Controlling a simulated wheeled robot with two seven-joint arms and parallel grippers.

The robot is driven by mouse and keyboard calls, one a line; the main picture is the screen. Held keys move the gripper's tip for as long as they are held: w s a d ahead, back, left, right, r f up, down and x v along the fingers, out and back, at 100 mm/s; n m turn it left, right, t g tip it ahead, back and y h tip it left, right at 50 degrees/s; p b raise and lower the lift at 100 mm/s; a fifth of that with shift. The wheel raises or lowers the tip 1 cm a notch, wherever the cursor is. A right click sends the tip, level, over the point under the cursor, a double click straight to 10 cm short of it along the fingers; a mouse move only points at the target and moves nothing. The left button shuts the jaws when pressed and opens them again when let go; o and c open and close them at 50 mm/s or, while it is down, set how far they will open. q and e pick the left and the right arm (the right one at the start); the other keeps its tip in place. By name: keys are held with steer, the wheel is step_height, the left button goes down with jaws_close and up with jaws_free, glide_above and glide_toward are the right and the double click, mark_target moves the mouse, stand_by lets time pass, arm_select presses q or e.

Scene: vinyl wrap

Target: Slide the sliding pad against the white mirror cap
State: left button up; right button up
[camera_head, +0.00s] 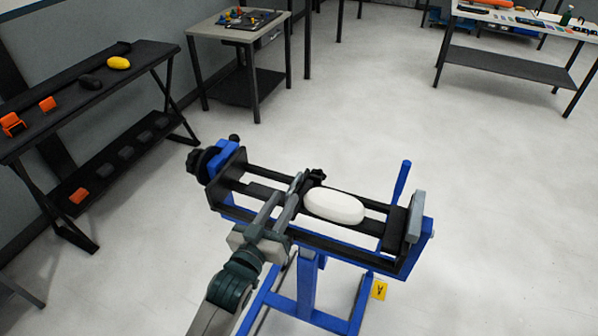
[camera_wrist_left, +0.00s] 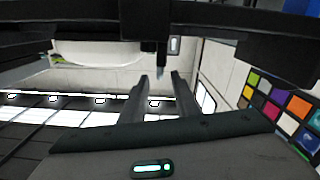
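The white mirror cap (camera_head: 335,206) is a smooth oval lying on the black rails of a blue stand. Its pale edge also shows in the left wrist view (camera_wrist_left: 95,55). My left gripper (camera_head: 291,184) is just left of the cap, over the rails. Its two fingers (camera_wrist_left: 160,82) stand apart, with a narrow dark part showing beyond and between them; I cannot tell whether they touch it. A small black piece (camera_head: 315,177) sits beside the cap's far left end; I cannot tell whether it is the sliding pad. My right gripper is not in view.
The blue stand (camera_head: 308,275) has end plates and a black knob (camera_head: 197,163) at its left. A black shelf table (camera_head: 60,108) with a yellow cap (camera_head: 118,63) is at left. A grey table (camera_head: 216,27) is behind. Open floor (camera_head: 490,220) lies to the right.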

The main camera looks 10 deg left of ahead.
mark_target(300, 176)
arm_select(q)
steer(key=w, duration=0.3)
steer(key=w+d+p, duration=0.1)
steer(key=w, duration=0.3)
steer(key=w+d+p, duration=0.1)
steer(key=w, duration=0.2)
steer(key=shift+w, duration=0.15)
steer(key=shift+c, duration=0.3)
jaws_close()
steer(key=shift+d, duration=0.15)
